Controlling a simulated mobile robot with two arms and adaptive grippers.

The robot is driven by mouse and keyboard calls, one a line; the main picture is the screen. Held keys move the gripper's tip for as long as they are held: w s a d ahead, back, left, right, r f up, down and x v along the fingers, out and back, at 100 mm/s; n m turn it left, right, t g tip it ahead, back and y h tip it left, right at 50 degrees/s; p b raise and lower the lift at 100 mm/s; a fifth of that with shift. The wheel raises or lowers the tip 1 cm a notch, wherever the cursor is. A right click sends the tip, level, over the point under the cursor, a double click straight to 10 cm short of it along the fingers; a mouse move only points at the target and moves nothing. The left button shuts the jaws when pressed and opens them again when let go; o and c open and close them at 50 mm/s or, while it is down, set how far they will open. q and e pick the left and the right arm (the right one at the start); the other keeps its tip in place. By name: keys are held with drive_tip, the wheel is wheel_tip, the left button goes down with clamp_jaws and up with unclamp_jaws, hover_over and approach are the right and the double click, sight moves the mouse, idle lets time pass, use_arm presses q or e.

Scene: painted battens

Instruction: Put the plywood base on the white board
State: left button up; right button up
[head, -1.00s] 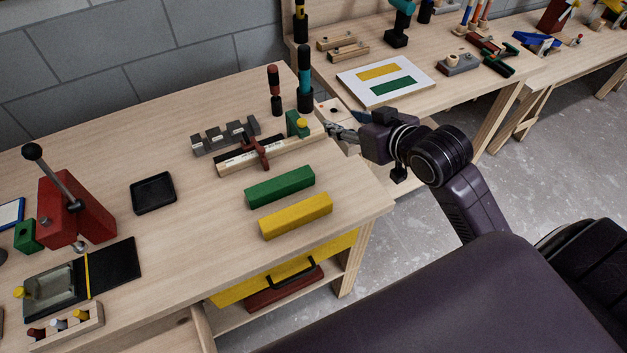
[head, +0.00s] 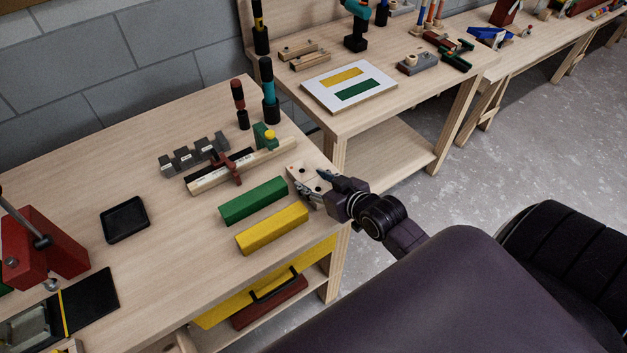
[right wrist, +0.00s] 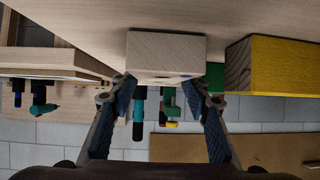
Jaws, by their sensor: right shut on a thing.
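The plywood base (head: 308,176) is a pale wooden piece with dark dots on its top, at the right edge of the near bench. My right gripper (head: 312,187) is shut on it, coming from the right. In the right wrist view, the base's plain end (right wrist: 166,52) shows between the two fingers (right wrist: 160,93). I cannot tell whether the base touches the bench top. The white board (head: 382,95) lies on the far bench, with a yellow and a green rectangle on it. My left gripper is not in view.
A yellow batten (head: 272,228) and a green batten (head: 253,201) lie just left of the base. Behind them are a clamped strip (head: 210,181) and upright tools (head: 270,108). A gap separates the near bench from the far bench (head: 420,90).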

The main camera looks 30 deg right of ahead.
drive_tip(key=shift+f, duration=0.15)
drive_tip(key=o, duration=1.2)
